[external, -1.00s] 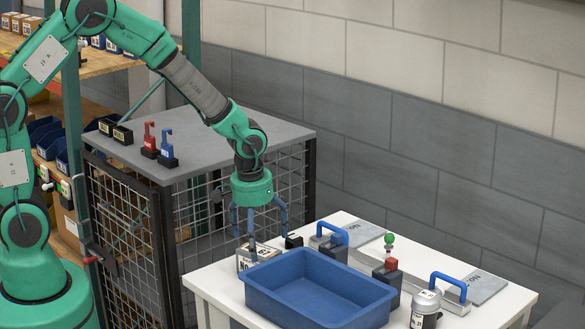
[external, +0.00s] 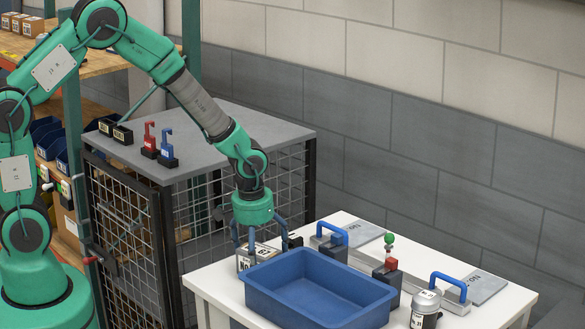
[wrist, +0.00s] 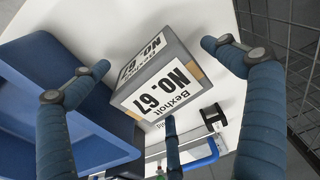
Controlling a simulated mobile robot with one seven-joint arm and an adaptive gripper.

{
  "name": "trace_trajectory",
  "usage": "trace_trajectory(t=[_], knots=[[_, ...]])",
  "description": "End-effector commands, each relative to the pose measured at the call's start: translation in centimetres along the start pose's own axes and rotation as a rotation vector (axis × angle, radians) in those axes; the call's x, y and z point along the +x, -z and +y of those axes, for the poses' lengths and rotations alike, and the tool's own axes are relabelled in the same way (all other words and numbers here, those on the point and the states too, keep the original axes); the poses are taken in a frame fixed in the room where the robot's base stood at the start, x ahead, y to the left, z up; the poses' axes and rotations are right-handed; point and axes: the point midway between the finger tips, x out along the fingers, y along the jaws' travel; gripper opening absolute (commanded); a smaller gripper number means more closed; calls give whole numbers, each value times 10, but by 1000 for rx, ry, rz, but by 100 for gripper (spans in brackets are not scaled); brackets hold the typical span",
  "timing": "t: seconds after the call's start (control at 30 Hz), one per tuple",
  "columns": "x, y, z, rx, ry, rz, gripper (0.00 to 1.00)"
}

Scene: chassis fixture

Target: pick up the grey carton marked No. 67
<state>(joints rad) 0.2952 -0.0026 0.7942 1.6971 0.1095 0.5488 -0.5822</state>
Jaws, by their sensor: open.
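The grey carton (wrist: 158,72) with white labels reading Bexholt No. 67 stands on the white table in the wrist view, between my spread blue fingers. In the external view the carton (external: 244,262) is at the table's left corner, partly hidden by my fingers and the blue bin. My gripper (external: 260,245) points down over it with its fingers open. In the wrist view one finger is left of the carton, one right and one below; gaps show at the left and right sides. Contact cannot be told.
A deep blue bin (external: 318,308) stands close beside the carton. A small black item (wrist: 213,113) lies near it. A mesh cage stands behind.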

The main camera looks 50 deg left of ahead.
Motion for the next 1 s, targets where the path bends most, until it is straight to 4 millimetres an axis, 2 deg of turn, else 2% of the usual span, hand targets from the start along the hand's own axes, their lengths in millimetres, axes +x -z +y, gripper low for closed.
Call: trace_trajectory(t=[0.3,0.6,0.67,0.97,1.0], knots=[[0,0,0,0,0,0,100],[0,0,0,0,0,0,40],[0,0,0,0,0,0,30],[-1,0,0,0,0,0,29],[-2,0,0,0,-1,1,23]])
